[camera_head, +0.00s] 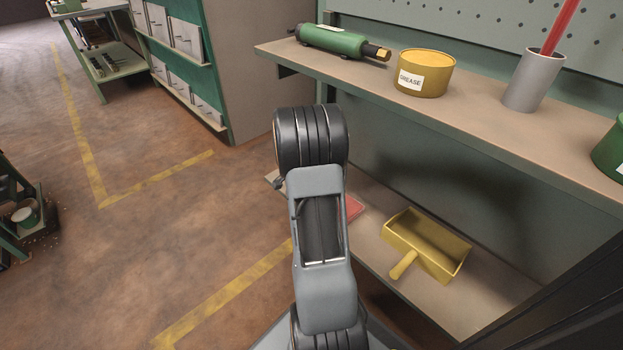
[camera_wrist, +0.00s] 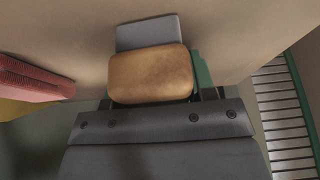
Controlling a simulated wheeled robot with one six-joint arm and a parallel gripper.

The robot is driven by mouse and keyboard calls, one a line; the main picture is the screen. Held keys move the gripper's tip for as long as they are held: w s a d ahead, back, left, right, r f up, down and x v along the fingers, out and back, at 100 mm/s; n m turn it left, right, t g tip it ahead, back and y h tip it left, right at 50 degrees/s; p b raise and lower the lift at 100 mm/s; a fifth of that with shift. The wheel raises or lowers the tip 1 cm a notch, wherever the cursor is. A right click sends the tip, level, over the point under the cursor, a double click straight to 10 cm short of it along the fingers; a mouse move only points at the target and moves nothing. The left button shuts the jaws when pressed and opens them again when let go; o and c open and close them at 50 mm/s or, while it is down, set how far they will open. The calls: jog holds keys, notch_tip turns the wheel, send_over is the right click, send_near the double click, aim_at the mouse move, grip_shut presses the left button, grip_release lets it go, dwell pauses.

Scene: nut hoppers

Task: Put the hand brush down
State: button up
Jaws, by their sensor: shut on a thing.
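In the wrist view my gripper (camera_wrist: 152,92) is shut on a tan, wood-coloured block, which I take to be the hand brush (camera_wrist: 152,72). Its end faces the camera, and its bristles cannot be made out. A grey piece and a green piece show just behind it. A pale shelf surface (camera_wrist: 225,30) fills the top of this view; I cannot tell whether the brush touches it. In the head view my own arm hides the gripper and the brush, in front of the lower shelf (camera_head: 460,305).
A yellow dustpan (camera_head: 427,245) lies on the lower shelf, with a red item (camera_head: 354,207) left of it, partly hidden. The upper shelf (camera_head: 480,112) holds a green tool (camera_head: 332,40), a grease tub (camera_head: 424,75) and a grey cup (camera_head: 534,80). Open floor lies left.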

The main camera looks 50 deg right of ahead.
jog(key=o, duration=0.9)
jog(key=shift+f, duration=0.1)
jog(key=shift+r+p, duration=0.4)
jog(key=shift+r, duration=0.05)
jog(key=p+v, duration=0.3)
jog(key=v, duration=0.8)
jog(key=shift+a+r+p, duration=0.2)
jog(key=shift+a+p, duration=0.1)
jog(key=s+a+r+n+t+y, duration=0.1)
jog(key=s+a+n, duration=0.2)
jog(key=a+n, duration=0.3)
jog(key=s+a+r+n+t+y, duration=0.1)
jog(key=s+a+n, duration=0.3)
jog(key=a, duration=0.9)
jog(key=s+a+r+n+t+y, duration=0.1)
jog(key=s+a+r+n+y, duration=0.1)
jog(key=a+n, duration=0.6)
jog(key=shift+s+a+r+n, duration=0.25)
jog(key=shift+s+a+n, duration=0.15)
jog(key=shift+s+a, duration=0.55)
